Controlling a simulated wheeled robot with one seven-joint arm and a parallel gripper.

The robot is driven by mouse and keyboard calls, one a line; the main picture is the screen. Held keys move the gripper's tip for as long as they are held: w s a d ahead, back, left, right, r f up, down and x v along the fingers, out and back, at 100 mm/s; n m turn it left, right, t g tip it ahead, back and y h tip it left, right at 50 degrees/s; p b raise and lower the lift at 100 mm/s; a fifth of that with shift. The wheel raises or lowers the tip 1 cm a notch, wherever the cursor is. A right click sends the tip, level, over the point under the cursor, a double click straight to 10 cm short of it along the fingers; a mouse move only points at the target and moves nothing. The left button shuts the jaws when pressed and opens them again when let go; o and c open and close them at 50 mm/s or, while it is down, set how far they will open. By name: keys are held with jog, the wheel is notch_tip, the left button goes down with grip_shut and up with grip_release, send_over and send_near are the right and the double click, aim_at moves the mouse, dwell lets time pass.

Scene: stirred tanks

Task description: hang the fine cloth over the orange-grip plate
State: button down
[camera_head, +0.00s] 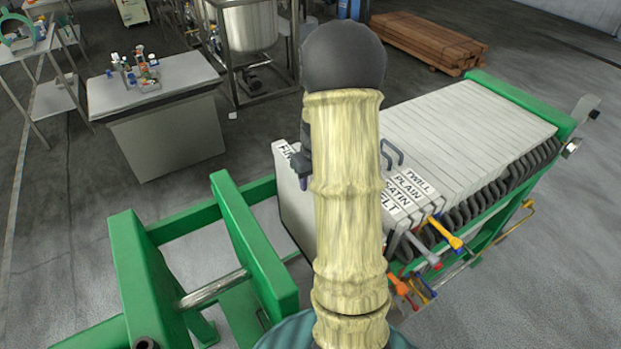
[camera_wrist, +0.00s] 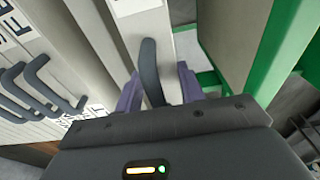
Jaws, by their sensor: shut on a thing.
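The fine cloth (camera_head: 295,205) is a pale, flat panel, its label starting "FIN", left of my arm in the head view. In the wrist view its pale top edge (camera_wrist: 190,45) runs away from me with a dark loop handle (camera_wrist: 151,65). My gripper (camera_wrist: 157,78) is shut on this handle, a purple finger on each side. In the head view my sleeved arm hides most of the gripper. An orange grip (camera_head: 399,284) shows low at the right side of the plate stack; which plate it belongs to I cannot tell.
Panels labelled twill, plain, satin and one ending "ELT" (camera_head: 383,205) hang right of my arm. The pale plate stack (camera_head: 470,125) lies behind them in a green frame (camera_head: 520,97). Green press beams (camera_head: 255,250) stand at left. A grey bench (camera_head: 160,90) is farther back.

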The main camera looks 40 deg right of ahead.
jog(key=shift+s+d+r+p, duration=0.1)
jog(key=shift+s+d+p, duration=0.1)
jog(key=shift+d, duration=1.55)
jog(key=shift+s+d+r+p, duration=0.1)
jog(key=shift+d+p, duration=0.1)
jog(key=shift+d, duration=1.5)
jog(key=shift+f+b, duration=1.5)
jog(key=shift+f, duration=0.8)
jog(key=c, duration=0.8)
grip_release()
notch_tip(320, 180, up, 17)
jog(key=s+b, duration=0.2)
jog(key=shift+r, duration=0.15)
